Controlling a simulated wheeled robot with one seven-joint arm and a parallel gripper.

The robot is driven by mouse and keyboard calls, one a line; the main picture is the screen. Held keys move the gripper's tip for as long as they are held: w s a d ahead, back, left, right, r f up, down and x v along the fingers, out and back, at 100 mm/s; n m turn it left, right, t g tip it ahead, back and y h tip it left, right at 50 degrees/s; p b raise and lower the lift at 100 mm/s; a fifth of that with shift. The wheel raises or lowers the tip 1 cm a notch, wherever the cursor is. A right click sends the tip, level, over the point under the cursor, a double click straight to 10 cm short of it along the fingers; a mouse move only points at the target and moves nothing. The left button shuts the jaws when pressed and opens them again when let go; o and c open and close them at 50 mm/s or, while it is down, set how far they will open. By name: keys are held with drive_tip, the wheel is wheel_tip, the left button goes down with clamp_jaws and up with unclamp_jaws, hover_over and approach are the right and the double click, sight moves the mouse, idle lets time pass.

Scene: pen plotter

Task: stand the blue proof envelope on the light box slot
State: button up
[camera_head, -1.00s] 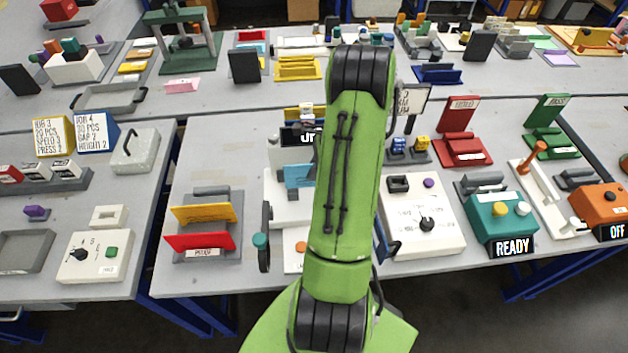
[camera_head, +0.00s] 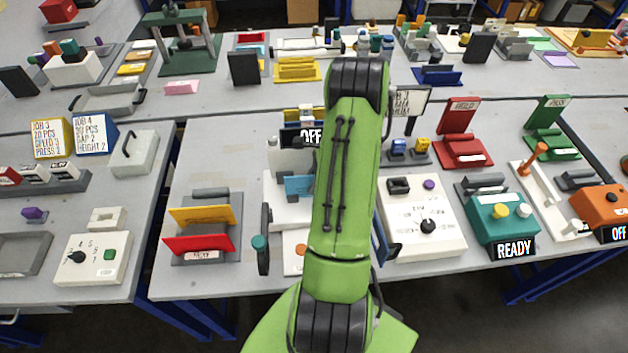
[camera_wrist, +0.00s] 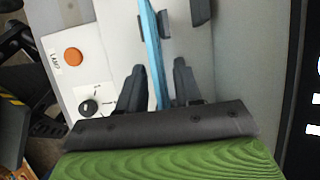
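The blue proof envelope (camera_wrist: 153,48) stands upright, seen edge-on in the wrist view. It also shows in the head view as a small blue patch (camera_head: 298,187) left of my arm. My gripper (camera_wrist: 159,66) is around its near end, one dark finger on each side. Gaps show between the fingers and the envelope, so the gripper looks open. The white light box (camera_wrist: 118,45) is beneath, with an orange LAMP button (camera_wrist: 73,57) and a black knob (camera_wrist: 88,106). The envelope's lower edge and the slot are hidden.
A display reading OFF (camera_head: 311,137) is behind the light box. A rack with yellow and red envelopes (camera_head: 200,243) stands to the left. A white panel with a black knob (camera_head: 425,222) and a teal READY unit (camera_head: 500,220) are to the right.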

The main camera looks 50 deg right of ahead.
drive_tip(key=p+v, duration=0.2)
drive_tip(key=v, duration=1)
drive_tip(key=shift+r, duration=0.15)
drive_tip(key=w+a+r+n+h, duration=0.1)
drive_tip(key=w+a+r+n, duration=0.2)
drive_tip(key=a+r+n, duration=0.55)
drive_tip(key=w+a+r+n+h, duration=0.1)
drive_tip(key=w+a+r+n, duration=0.4)
drive_tip(key=a, duration=0.6)
drive_tip(key=s+a+r+n+t, duration=0.1)
drive_tip(key=s+a+r+n, duration=0.1)
drive_tip(key=s+a+n, duration=0.4)
drive_tip(key=s+a+r+n+t+h, duration=0.1)
drive_tip(key=s+a+r+n, duration=0.1)
drive_tip(key=s+a+n, duration=0.5)
drive_tip(key=shift+s+a+r+n, duration=0.15)
drive_tip(key=shift+a+r+n, duration=0.15)
drive_tip(key=shift+a+n, duration=0.35)
drive_tip(key=shift+d, duration=0.15)
